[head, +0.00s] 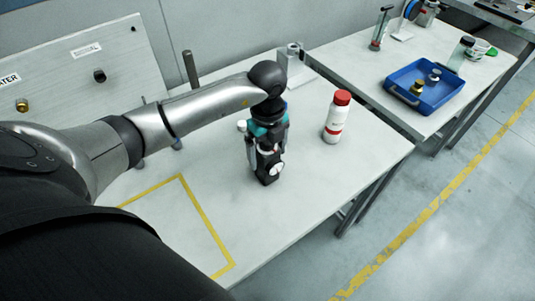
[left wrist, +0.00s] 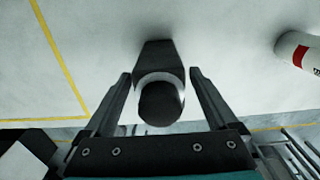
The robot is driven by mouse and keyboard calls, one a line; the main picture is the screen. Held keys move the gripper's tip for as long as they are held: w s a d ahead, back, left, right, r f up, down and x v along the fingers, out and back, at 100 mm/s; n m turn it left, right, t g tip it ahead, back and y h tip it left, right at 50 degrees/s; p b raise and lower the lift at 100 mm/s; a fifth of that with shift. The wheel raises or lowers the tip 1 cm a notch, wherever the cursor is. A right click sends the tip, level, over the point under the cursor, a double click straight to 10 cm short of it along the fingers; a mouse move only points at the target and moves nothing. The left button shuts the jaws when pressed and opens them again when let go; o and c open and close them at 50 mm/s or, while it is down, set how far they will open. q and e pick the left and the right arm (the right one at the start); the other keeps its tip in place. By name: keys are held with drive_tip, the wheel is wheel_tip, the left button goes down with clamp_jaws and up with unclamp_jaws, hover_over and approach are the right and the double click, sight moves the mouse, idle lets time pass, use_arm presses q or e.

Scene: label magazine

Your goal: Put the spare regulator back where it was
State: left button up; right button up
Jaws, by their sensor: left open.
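A dark piece with a pale ring and a round black knob, which looks like the regulator, stands on the white table between my left fingers in the left wrist view (left wrist: 160,103). In the head view it shows partly (head: 268,176) under my left gripper (head: 266,158), which hides much of it. My left gripper is open and points down, with one finger on each side of the piece. A gap shows beside the knob, and I cannot tell whether a finger touches the body. My right gripper is in neither view.
A white bottle with a red cap (head: 337,117) stands right of the gripper. A yellow tape outline (head: 205,218) marks bare table at front left. A labelled panel (head: 60,72) stands behind my arm. A blue tray (head: 452,98) holding small fittings sits on the far table.

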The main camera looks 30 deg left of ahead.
use_arm(q)
wheel_tip(320, 180, up, 11)
drive_tip(key=shift+p, duration=0.65)
